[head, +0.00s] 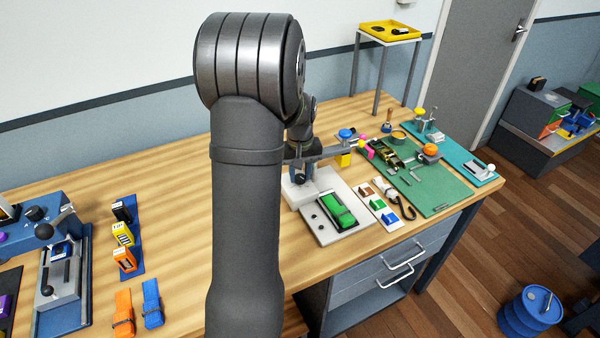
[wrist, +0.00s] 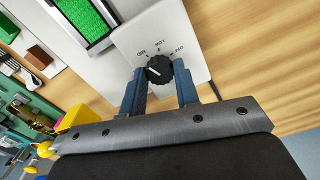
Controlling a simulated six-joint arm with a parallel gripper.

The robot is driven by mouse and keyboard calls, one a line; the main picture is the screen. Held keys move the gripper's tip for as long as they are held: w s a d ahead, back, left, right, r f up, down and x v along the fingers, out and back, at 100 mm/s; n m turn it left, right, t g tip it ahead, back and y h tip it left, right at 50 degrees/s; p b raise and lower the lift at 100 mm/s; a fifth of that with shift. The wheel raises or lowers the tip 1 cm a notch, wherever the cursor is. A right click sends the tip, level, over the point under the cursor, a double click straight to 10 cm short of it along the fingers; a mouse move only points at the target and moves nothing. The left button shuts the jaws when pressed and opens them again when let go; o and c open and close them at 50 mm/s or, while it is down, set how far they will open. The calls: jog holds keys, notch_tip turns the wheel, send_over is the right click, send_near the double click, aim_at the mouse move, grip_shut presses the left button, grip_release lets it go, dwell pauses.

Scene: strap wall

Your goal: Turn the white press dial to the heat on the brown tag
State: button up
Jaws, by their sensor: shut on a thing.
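The white press (head: 316,188) stands on the bench with a green strap (head: 338,210) lying in its bed. Its black dial (wrist: 159,69) shows in the wrist view on the white panel, with OFF, LOW and MED printed around its far side. A short white mark on the dial points left, below the MED print. My gripper (wrist: 160,78) is shut on the dial, one blue finger on each side. In the head view my gripper (head: 299,177) is small and partly hidden by the press and my arm. A brown tag (head: 366,190) lies on a white card; any writing on it is unreadable.
The white card (head: 378,206) also carries a green and a blue piece. A green mat (head: 440,190) with tools lies to the right. A blue press (head: 65,270) and several straps are at the left. Bare wood lies behind the white press.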

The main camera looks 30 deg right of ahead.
aim_at(300, 176)
dwell(0.3)
jog(key=o, duration=1)
jog(key=shift+r, duration=0.1)
notch_tip(300, 176, up, 17)
jog(key=shift+r, duration=0.2)
jog(key=shift+f, duration=0.1)
notch_tip(300, 176, down, 17)
jog(key=shift+f, duration=0.2)
dwell(0.6)
jog(key=shift+r, duration=0.1)
